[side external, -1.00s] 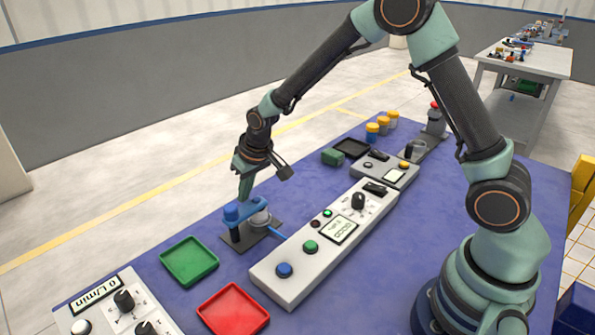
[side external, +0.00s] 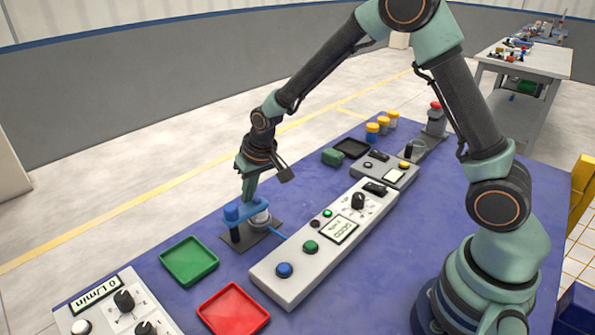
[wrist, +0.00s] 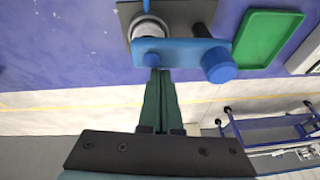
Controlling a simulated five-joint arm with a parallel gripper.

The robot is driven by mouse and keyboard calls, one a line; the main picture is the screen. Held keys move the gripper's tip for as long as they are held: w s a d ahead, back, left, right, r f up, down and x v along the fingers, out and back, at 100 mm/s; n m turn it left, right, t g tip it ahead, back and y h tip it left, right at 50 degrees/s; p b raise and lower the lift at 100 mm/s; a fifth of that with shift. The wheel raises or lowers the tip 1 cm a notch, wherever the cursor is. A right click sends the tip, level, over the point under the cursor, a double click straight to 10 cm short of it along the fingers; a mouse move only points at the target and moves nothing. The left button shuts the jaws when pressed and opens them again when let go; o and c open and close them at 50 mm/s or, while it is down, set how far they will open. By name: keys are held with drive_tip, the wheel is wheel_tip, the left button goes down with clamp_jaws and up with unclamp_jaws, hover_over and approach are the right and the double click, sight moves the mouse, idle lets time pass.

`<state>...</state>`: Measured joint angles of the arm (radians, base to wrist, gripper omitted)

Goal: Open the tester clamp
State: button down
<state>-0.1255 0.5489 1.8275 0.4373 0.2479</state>
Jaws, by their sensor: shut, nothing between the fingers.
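The tester clamp is a blue arm (side external: 248,209) with a round blue knob (side external: 231,213) on a dark post, standing on a dark base plate (side external: 263,237). The blue arm lies over a round silver fixture (side external: 261,219). In the wrist view the blue arm (wrist: 178,51) runs across the silver fixture (wrist: 149,27), with its knob (wrist: 219,65) at the right. My gripper (side external: 247,198) is shut and empty. Its green fingertips (wrist: 159,72) are at the near edge of the blue arm, at the end over the fixture; I cannot tell whether they touch it.
A green tray (side external: 189,261) and a red tray (side external: 234,310) lie left of and in front of the clamp. A long white control panel (side external: 297,272) with buttons and a display stands to its right. A thin blue tube runs from the fixture towards the panel.

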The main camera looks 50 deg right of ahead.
sight(257, 204)
drive_tip(key=shift+s+d, duration=0.1)
drive_tip(key=shift+s, duration=1.55)
